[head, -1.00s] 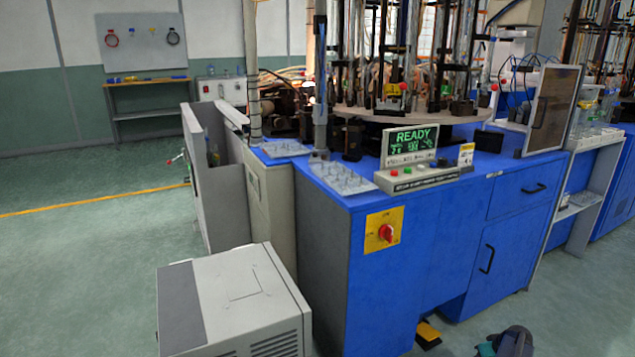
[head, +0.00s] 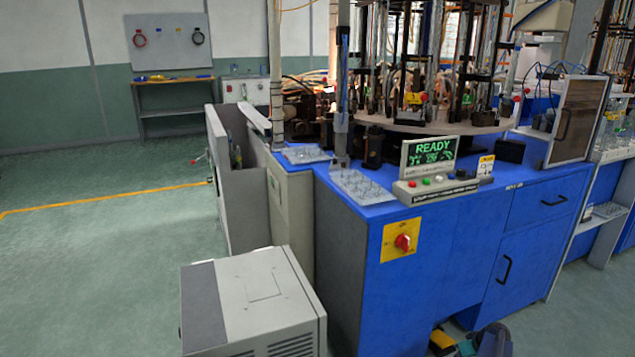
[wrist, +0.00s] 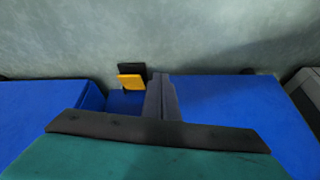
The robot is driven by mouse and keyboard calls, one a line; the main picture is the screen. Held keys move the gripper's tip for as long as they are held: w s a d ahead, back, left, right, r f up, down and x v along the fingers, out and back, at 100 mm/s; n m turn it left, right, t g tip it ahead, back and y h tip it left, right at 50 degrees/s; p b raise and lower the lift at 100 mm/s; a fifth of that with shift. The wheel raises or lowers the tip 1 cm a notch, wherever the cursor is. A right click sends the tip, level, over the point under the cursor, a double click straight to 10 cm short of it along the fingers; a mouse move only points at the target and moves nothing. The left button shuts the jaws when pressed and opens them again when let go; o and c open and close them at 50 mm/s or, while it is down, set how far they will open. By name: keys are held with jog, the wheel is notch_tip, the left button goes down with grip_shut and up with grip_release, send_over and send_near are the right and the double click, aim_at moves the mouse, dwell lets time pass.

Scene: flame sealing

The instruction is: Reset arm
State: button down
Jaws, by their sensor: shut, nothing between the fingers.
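My gripper (wrist: 161,97) shows in the wrist view with its two grey fingers pressed together and nothing between them. It points past the blue machine base (wrist: 285,115) towards the grey-green floor. A yellow-and-black pedal (wrist: 130,82) shows just left of the fingertips, apart from them in the picture. In the head view the gripper cannot be made out for sure. The blue machine cabinet (head: 440,270) stands at centre right there, with a lit READY display (head: 433,150) on its top.
A grey box-shaped unit (head: 262,290) stands on the floor in front of the cabinet's left side. Open floor (head: 100,260) lies to the left.

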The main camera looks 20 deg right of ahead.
jog(key=w+a+r+n+g+y+p, duration=0.15)
jog(key=w+a+p, duration=0.3)
jog(key=a, duration=0.65)
jog(key=w+a+r+n+y+p, duration=0.1)
jog(key=w+a+n+p, duration=0.3)
jog(key=a, duration=0.7)
jog(key=s+a+r+g+y+p, duration=0.15)
jog(key=a+p, duration=0.45)
jog(key=a, duration=1.5)
jog(key=s+a+r+n+g+p, duration=0.1)
jog(key=s+a+r+g+p, duration=0.2)
jog(key=s+a, duration=0.4)
jog(key=s+a+r+n+g+p, duration=0.1)
jog(key=s+a+r+p, duration=0.3)
jog(key=a, duration=0.6)
jog(key=s+r+m+g+h+p, duration=0.1)
jog(key=s+r+m, duration=0.1)
jog(key=s, duration=0.6)
jog(key=s+r+m+g+h+p, duration=0.2)
jog(key=s+r+m, duration=0.1)
jog(key=s, duration=0.5)
jog(key=shift+a, duration=0.4)
jog(key=shift+s, duration=0.1)
